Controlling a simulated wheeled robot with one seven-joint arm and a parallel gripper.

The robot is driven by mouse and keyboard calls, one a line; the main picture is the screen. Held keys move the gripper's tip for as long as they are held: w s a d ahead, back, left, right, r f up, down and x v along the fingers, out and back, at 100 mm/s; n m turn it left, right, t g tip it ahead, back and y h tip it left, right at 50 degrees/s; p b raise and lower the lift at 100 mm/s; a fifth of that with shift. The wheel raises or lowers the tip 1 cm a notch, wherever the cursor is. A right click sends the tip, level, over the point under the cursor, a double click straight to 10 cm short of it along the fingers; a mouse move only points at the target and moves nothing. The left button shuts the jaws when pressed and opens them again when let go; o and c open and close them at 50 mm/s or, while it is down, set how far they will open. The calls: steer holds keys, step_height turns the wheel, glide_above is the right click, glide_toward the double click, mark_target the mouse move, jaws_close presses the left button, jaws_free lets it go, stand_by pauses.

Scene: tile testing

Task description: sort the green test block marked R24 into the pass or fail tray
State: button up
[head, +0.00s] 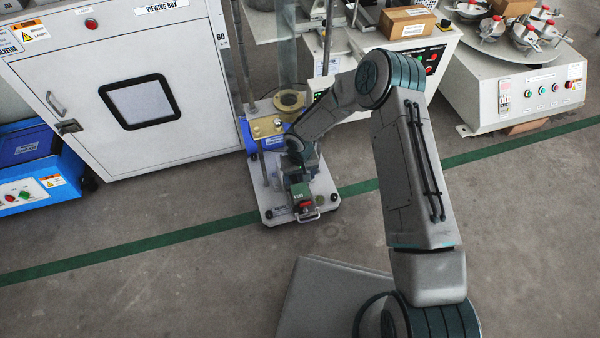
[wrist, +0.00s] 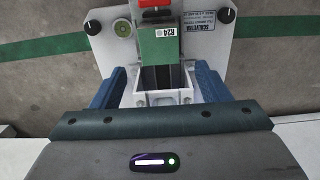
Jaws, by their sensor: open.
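The green test block (wrist: 160,48) with a white R24 label lies in a grey metal holder (wrist: 162,98) in the wrist view. A red part (wrist: 153,3) is at its far end. Neither a pass tray nor a fail tray can be made out.
The holder stands on a white base plate (head: 268,211) with rods and a brass fitting (head: 266,127) behind. A white viewing box (head: 60,80) is at left, a machine with several clamps (head: 530,95) at right. Floor (head: 150,285) in front is clear.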

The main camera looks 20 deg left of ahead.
mark_target(300, 190)
step_height(300, 190, down, 9)
steer(key=b, duration=0.5)
steer(key=shift+f+b, duration=0.2)
steer(key=shift+b, duration=0.15)
steer(key=shift+r, duration=0.1)
steer(key=shift+d, duration=0.1)
steer(key=c, duration=0.8)
steer(key=shift+r+p, duration=2.15)
steer(key=shift+r, duration=1.4)
